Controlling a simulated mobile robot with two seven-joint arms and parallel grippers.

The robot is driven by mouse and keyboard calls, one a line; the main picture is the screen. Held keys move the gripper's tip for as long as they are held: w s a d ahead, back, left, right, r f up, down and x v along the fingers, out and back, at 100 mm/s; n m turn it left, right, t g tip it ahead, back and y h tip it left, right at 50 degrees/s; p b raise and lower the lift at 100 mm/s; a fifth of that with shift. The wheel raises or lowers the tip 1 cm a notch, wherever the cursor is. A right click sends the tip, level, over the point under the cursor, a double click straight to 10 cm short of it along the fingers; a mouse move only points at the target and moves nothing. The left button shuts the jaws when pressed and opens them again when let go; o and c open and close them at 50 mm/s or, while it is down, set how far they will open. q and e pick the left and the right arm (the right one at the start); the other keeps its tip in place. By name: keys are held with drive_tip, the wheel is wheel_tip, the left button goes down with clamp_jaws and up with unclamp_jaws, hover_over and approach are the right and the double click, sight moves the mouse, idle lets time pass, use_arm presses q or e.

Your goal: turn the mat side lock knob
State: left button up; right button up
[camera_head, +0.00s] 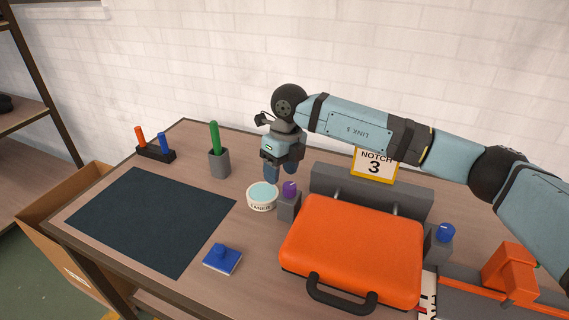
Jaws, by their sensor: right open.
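The mat side lock knob (290,188) is purple and sits on a grey block (289,207) at the left end of the orange case (355,250), the end nearer the dark mat (150,220). My right gripper (281,174) is open and points down just above and behind the purple knob, apart from it as far as I can tell. Its fingers are small and partly dark in this view. A second, blue knob (446,230) sits on a grey block at the case's right end. My left gripper is not in view.
A round labelled tin (262,196) stands just left of the purple knob. A blue-topped piece (222,258), a grey cup with a green stick (219,162) and a black holder (156,153) stand around the mat.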

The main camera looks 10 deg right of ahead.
sight(290, 185)
drive_tip(key=shift+w+d+r+t+h, duration=0.15)
drive_tip(key=shift+w+d+r+h, duration=0.2)
drive_tip(key=shift+w+d, duration=0.25)
drive_tip(key=shift+w+d+r+t+h, duration=0.15)
drive_tip(key=shift+w+d+r+h, duration=0.2)
drive_tip(key=shift+d, duration=0.3)
drive_tip(key=shift+w+d+f+b, duration=0.1)
drive_tip(key=shift+w+f+b, duration=0.05)
drive_tip(key=shift+f+b, duration=0.15)
wheel_tip(290, 185, down, 8)
drive_tip(key=b, duration=0.4)
drive_tip(key=shift+f, duration=0.1)
drive_tip(key=shift+c, duration=0.7)
drive_tip(key=c, duration=0.4)
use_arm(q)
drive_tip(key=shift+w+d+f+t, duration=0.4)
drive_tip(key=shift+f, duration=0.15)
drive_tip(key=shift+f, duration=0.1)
